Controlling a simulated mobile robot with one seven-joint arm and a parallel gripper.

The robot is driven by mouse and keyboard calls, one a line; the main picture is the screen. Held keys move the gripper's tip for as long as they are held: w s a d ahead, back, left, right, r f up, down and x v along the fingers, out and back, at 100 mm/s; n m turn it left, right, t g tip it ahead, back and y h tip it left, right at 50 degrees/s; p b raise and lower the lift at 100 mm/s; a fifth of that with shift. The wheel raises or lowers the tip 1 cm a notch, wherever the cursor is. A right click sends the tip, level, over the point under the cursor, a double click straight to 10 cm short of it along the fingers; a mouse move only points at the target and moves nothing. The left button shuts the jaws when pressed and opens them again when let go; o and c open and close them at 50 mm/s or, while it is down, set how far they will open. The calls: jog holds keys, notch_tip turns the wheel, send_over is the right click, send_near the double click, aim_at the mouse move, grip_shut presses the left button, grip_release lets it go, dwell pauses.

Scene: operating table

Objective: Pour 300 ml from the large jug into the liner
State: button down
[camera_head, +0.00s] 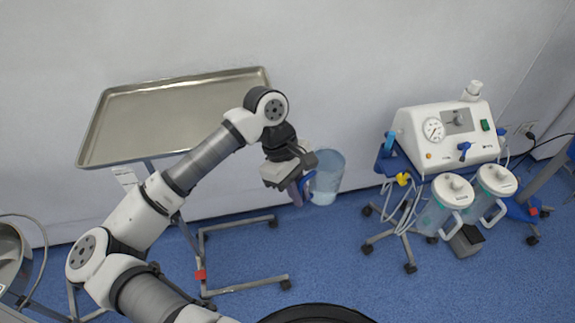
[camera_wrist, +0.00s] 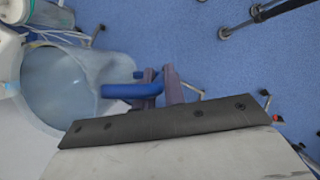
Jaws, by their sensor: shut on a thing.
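The large jug (camera_head: 328,166), clear and bluish with a blue handle (camera_head: 307,184), hangs in the air in the middle of the head view. My gripper (camera_head: 299,192) is shut on the handle, at the jug's left side. In the wrist view the jug (camera_wrist: 88,68) opens toward the left of my gripper (camera_wrist: 162,86), its blue handle (camera_wrist: 125,91) between the fingers. The jug looks roughly upright, with pale liquid low inside; the level cannot be read. Two clear canisters with white lids, left (camera_head: 453,191) and right (camera_head: 497,180), stand at the right; any liner inside them is hard to make out.
A white suction unit (camera_head: 447,135) with a gauge stands on a wheeled stand behind the canisters, with hoses at its left. An empty steel tray (camera_head: 180,105) on a wheeled frame is behind my arm. Blue floor (camera_head: 345,255) is clear between jug and stand.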

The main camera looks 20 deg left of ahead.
jog(key=w+d+f+m+g+y, duration=0.1)
jog(key=w+d+f+m, duration=0.1)
jog(key=f, duration=1.1)
jog(key=w+d+f+m+y+b, duration=0.1)
jog(key=d+f+m, duration=0.3)
jog(key=f, duration=1)
jog(key=w+d+f+m+g+y+b, duration=0.1)
jog(key=w+d+f+m+y, duration=0.1)
jog(key=f+m, duration=0.5)
notch_tip(320, 180, down, 7)
jog(key=shift+w+d+r+m+g, duration=0.2)
jog(key=shift+w+d+m+g, duration=0.15)
jog(key=shift+d, duration=0.4)
jog(key=shift+s, duration=0.25)
